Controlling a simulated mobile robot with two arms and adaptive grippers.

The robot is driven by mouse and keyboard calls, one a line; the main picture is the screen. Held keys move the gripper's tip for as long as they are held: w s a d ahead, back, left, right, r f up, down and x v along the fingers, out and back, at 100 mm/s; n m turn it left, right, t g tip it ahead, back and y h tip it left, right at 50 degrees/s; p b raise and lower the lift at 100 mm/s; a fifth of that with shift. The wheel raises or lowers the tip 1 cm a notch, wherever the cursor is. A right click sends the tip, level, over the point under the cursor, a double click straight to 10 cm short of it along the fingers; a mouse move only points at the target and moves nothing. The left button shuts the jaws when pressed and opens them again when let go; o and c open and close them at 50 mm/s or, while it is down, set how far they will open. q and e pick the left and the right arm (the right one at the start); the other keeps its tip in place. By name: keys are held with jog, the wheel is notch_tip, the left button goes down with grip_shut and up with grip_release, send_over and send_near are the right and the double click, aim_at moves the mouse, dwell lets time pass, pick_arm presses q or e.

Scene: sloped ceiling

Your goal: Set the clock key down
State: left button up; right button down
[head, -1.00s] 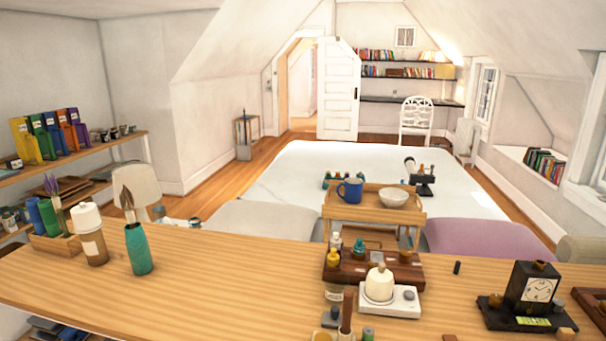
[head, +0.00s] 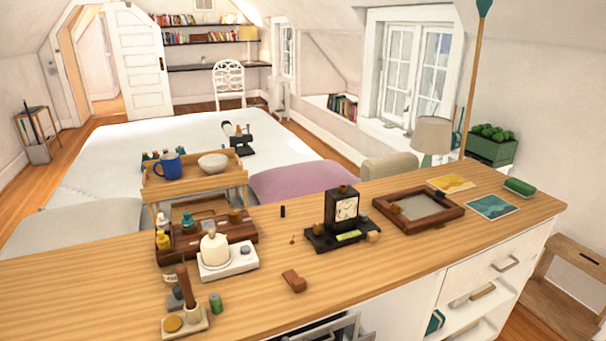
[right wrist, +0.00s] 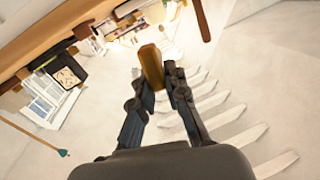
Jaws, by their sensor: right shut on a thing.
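My right gripper (right wrist: 156,78) is shut on the clock key (right wrist: 151,62), a blocky brass-brown piece between the fingertips in the right wrist view. The key is held up in the air, clear of any surface I can make out. The black mantel clock (head: 343,210) with a white face stands upright on a dark base on the wooden counter in the head view. Neither gripper shows in the head view, and my left gripper is in no view.
On the counter (head: 400,262) are a framed tray (head: 456,214), a brown block (head: 293,280), a white burner (head: 240,260) and a brown bottle rack (head: 240,231). Bare wood lies in front of the clock and toward the right end.

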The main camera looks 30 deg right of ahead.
jog(key=w+d+r+m+g+h, duration=0.1)
jog(key=w+d+r+m+h, duration=0.2)
jog(key=w+d, duration=0.4)
jog(key=w+d+r+m+g+h, duration=0.1)
jog(key=w+d+r+m+h, duration=0.15)
jog(key=w+d+h, duration=0.5)
jog(key=w+d+r+m+g+h, duration=0.3)
jog(key=d+r+g, duration=0.1)
jog(key=r, duration=0.4)
jog(key=w+d+r+m+g+h, duration=0.3)
jog(key=d+r+m+g, duration=0.1)
jog(key=d+r, duration=0.3)
jog(key=shift+r, duration=0.9)
jog(key=shift+a+m, duration=0.1)
jog(key=shift+m, duration=0.15)
